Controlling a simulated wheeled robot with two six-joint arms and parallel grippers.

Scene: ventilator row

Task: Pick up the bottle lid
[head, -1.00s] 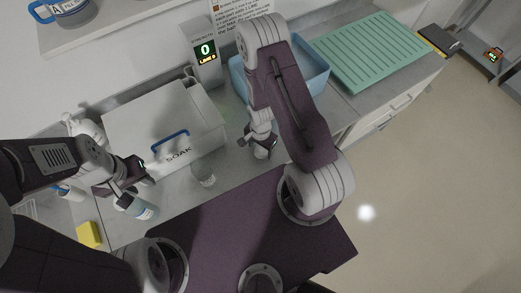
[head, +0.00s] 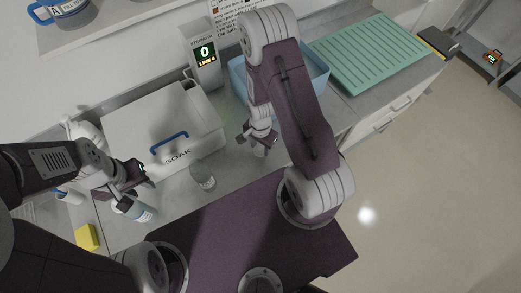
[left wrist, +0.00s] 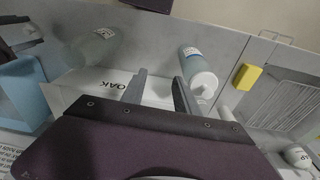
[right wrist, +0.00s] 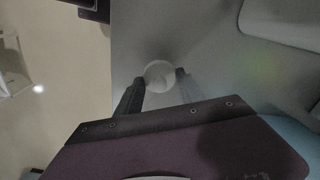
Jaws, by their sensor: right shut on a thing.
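My right gripper (right wrist: 158,92) is shut on a pale round lid (right wrist: 158,74), which shows between its fingertips in the right wrist view. In the head view this gripper (head: 262,147) is over the counter, right of the clear bottle (head: 203,177); the lid is hard to make out there. My left gripper (left wrist: 157,88) has its fingers apart with nothing gripped. In the head view it (head: 130,195) is close to a blue-labelled bottle (head: 144,212), which also shows beyond its fingers in the left wrist view (left wrist: 196,65).
A white SOAK box (head: 150,120) with a blue handle stands behind the bottles. A blue basin (head: 318,82) and green ribbed mat (head: 370,50) lie behind and right of my right arm. A yellow sponge (head: 87,237) is at lower left. A display unit (head: 203,58) stands at the back.

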